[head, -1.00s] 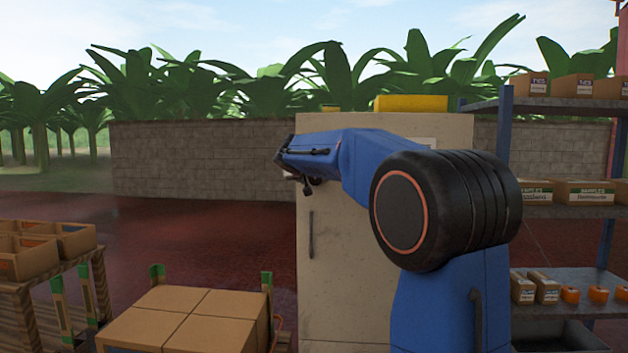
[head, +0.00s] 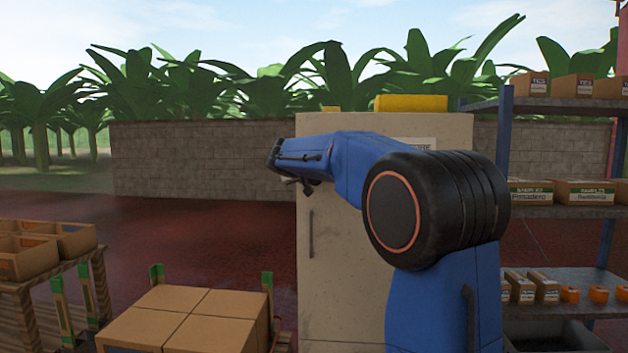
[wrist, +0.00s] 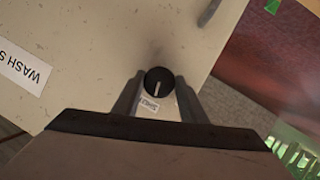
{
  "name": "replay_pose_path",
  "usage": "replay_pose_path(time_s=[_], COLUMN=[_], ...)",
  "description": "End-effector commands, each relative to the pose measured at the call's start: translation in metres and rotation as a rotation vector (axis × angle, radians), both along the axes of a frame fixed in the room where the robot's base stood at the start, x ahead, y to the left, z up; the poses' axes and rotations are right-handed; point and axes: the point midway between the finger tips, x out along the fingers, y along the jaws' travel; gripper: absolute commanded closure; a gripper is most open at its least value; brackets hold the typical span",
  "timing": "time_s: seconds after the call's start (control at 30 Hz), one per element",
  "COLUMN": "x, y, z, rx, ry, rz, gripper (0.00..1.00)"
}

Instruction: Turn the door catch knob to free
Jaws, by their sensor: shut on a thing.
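The catch knob (wrist: 158,80) is a small round black knob with a pale line on its face, set on the beige cabinet door (wrist: 95,55). In the wrist view the line stands close to upright, slightly slanted. My gripper (wrist: 158,84) has one finger on each side of the knob and is shut on it. A small pale label (wrist: 149,104) sits just below the knob; its text is too small to read. In the head view the cabinet door (head: 340,270) stands behind my blue arm, and the knob is hidden there.
A dark upright handle (head: 311,234) is on the door below my wrist. A yellow box (head: 410,103) lies on the cabinet top. Shelves (head: 560,211) stand at right; stacked cartons (head: 190,315) stand front left. A "WASH S" sign (wrist: 22,68) is on the door.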

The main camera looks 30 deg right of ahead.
Motion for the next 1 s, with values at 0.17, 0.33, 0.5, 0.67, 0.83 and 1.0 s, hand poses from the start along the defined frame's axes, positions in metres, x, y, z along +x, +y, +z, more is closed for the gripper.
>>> replay_pose_path(time_s=[0.17,0.33,0.5,0.67,0.83,1.0], x=[0.0014,0.0013,0.0019,0.0021,0.0019,0.0017], y=[0.0019,0.0019,0.0027,0.0027,0.0025,0.0025], z=[-0.0019,-0.0026,-0.0033,-0.0048,-0.0057,-0.0066], rx=[-0.136,-0.271,-0.406,-0.532,-0.666,-0.796], ry=[0.093,0.184,0.275,0.36,0.451,0.539], rz=[0.002,0.001,0.002,0.002,0.001,0.002], gripper=[0.84,0.84,0.84,0.84,0.84,0.84])
